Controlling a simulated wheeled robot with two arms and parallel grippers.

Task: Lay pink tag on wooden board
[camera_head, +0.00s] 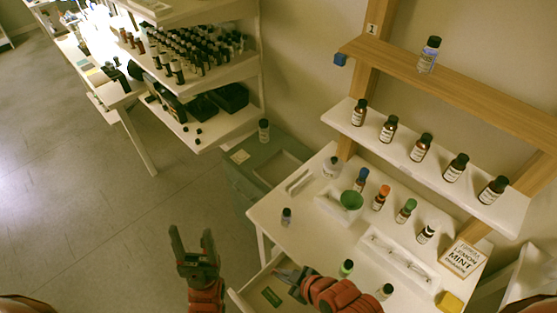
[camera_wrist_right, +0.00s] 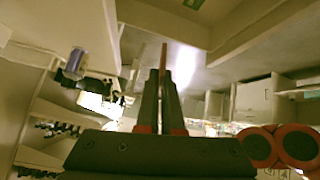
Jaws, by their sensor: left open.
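My left gripper (camera_head: 191,238) is open and empty, held up over the floor left of the table. My right gripper (camera_head: 279,271) is low over an open drawer; its fingers (camera_wrist_right: 162,85) are close together in the right wrist view. A thin reddish strip (camera_wrist_right: 163,56) sticks out between them, seems to be the pink tag edge-on, and its face is hidden. A long wooden board (camera_head: 470,93) runs across the upper right above a white shelf. A bottle with a dark cap (camera_head: 429,54) stands on it.
The open drawer (camera_head: 236,299) holds a green tag (camera_head: 271,297). Several bottles, a green funnel (camera_head: 351,199) and a yellow block (camera_head: 450,302) are on the white table (camera_head: 330,233). Dark bottles line the white shelf (camera_head: 400,150). Floor at left is clear.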

